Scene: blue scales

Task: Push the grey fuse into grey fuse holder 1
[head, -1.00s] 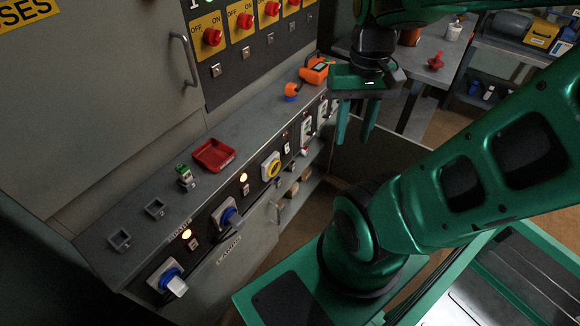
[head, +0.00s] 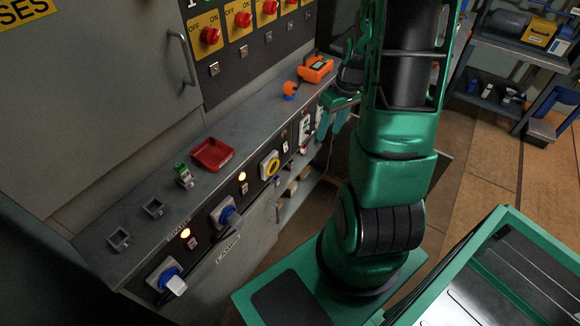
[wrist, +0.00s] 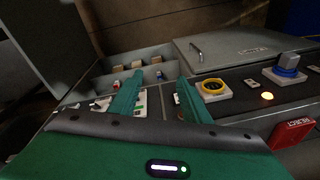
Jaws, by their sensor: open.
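My gripper (head: 333,118) hangs open and empty at the right end of the grey ledge in the head view, partly behind my arm. In the wrist view its two green fingers (wrist: 157,98) are spread, with nothing between them. Two empty-looking grey square sockets, one nearer (head: 119,239) and one farther (head: 153,208), sit on the ledge's left part, far from my gripper. A third socket beside them holds a green-topped piece (head: 184,176). I cannot tell which socket is holder 1. I cannot pick out the grey fuse for sure.
A red tray (head: 212,154) and an orange device (head: 315,69) lie on the ledge. In the wrist view, a grey compartmented bin (wrist: 112,83) holds several small pieces.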

